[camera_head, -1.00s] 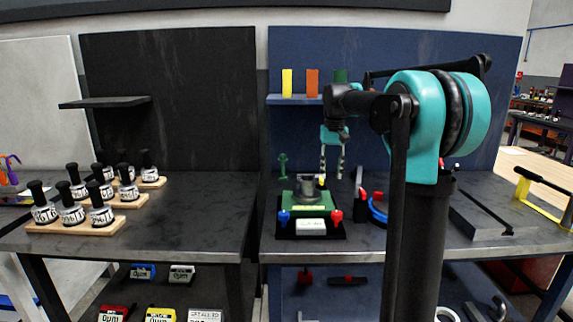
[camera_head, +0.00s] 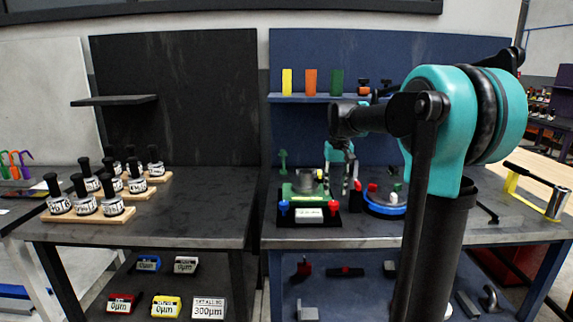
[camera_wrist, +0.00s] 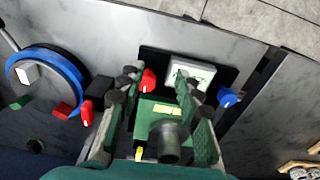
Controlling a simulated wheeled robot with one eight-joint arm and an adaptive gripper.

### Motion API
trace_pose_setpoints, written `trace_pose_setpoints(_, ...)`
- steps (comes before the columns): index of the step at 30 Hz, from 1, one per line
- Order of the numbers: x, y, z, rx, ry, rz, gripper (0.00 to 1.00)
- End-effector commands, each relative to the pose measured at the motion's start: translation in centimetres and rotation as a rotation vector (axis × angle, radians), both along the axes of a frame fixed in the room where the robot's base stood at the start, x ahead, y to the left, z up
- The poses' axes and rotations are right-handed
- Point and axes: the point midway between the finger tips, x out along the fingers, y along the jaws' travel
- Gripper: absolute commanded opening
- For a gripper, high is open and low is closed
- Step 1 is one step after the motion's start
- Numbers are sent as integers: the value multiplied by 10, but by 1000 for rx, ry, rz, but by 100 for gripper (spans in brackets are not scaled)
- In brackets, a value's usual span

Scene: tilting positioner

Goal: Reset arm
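The tilting positioner has a green body (camera_head: 290,191) with a grey cylinder (camera_head: 306,180) on top. It stands on a black base (camera_head: 322,219) with a blue knob (camera_head: 284,207), a red knob (camera_head: 333,207) and a white display box (camera_head: 309,215) in front. In the wrist view the green body (camera_wrist: 152,108), grey cylinder (camera_wrist: 168,145), red knob (camera_wrist: 148,80) and blue knob (camera_wrist: 227,97) show between and beside the fingers. My gripper (camera_head: 343,188) is just right of the positioner in the head view. Its fingers (camera_wrist: 157,82) are spread, with nothing held between them.
A blue round dish (camera_head: 386,205) with small coloured parts lies to the right. A shelf (camera_head: 300,98) behind holds yellow, orange and green blocks. Black-handled weights (camera_head: 85,203) stand on wooden strips on the left table. The dark left table (camera_head: 205,210) is otherwise mostly clear.

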Motion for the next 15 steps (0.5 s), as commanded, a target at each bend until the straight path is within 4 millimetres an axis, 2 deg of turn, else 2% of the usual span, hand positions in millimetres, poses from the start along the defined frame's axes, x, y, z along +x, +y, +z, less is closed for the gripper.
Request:
trace_pose_setpoints(8, -58, -10, -57, 3, -77, -4, 34)
trace_pose_setpoints(11, -95, -16, -91, 5, -120, -6, 34)
trace_pose_setpoints(15, -161, -22, -147, 5, -194, -10, 34)
